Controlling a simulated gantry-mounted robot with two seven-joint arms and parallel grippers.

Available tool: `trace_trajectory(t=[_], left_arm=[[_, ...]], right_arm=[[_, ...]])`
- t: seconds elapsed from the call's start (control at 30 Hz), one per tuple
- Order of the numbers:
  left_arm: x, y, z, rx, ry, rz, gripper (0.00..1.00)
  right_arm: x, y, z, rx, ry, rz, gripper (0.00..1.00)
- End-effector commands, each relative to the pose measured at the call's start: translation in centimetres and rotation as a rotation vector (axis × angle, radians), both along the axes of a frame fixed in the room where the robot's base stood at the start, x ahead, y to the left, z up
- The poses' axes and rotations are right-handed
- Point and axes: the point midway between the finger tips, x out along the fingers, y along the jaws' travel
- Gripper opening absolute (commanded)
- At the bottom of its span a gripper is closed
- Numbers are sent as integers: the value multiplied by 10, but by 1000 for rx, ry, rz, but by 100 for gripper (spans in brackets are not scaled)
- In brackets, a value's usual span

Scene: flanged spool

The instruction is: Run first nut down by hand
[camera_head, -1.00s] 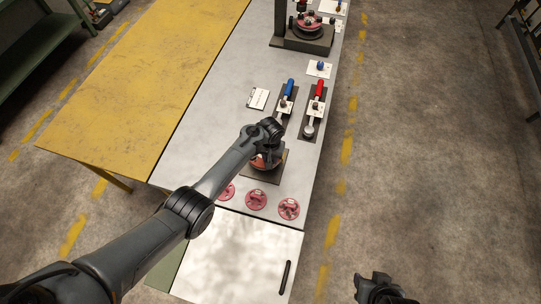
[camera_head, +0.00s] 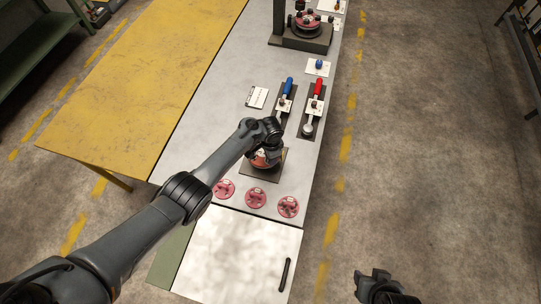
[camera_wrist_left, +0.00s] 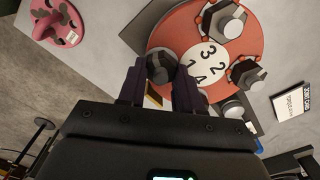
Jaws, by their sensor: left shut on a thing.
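The flanged spool is a red disc (camera_wrist_left: 180,35) with a white centre label numbered 1 to 4 and dark hex nuts around it. In the head view the spool (camera_head: 264,161) stands on a dark base plate, partly hidden under my left wrist. Two other nuts (camera_wrist_left: 226,20) (camera_wrist_left: 246,74) sit apart from the fingers. My right gripper (camera_head: 378,284) hangs over the floor, away from the bench; its opening is unclear.
Several pink flanged parts (camera_head: 256,198) lie along the bench's near edge. Blue-handled (camera_head: 287,90) and red-handled (camera_head: 318,90) tools lie beyond the spool, beside a small card (camera_head: 257,97). A fixture (camera_head: 303,40) stands at the far end. The bench's left middle is clear.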

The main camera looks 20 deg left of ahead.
Motion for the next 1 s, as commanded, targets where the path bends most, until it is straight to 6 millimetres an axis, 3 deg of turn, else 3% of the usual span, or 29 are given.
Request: trace_trajectory(t=[0.3, 0.87, 0.9, 1.0], left_arm=[[-1, 0, 0, 1, 1, -141, 4], [-1, 0, -1, 1, 1, -173, 4], [-1, 0, -1, 1, 1, -173, 36], [-1, 0, -1, 1, 1, -173, 51]], right_arm=[[0, 0, -1, 1, 0, -1, 43], [0, 2, -1, 9, 0, -6, 43], [0, 2, -1, 9, 0, -6, 43], [0, 2, -1, 9, 0, -6, 43]])
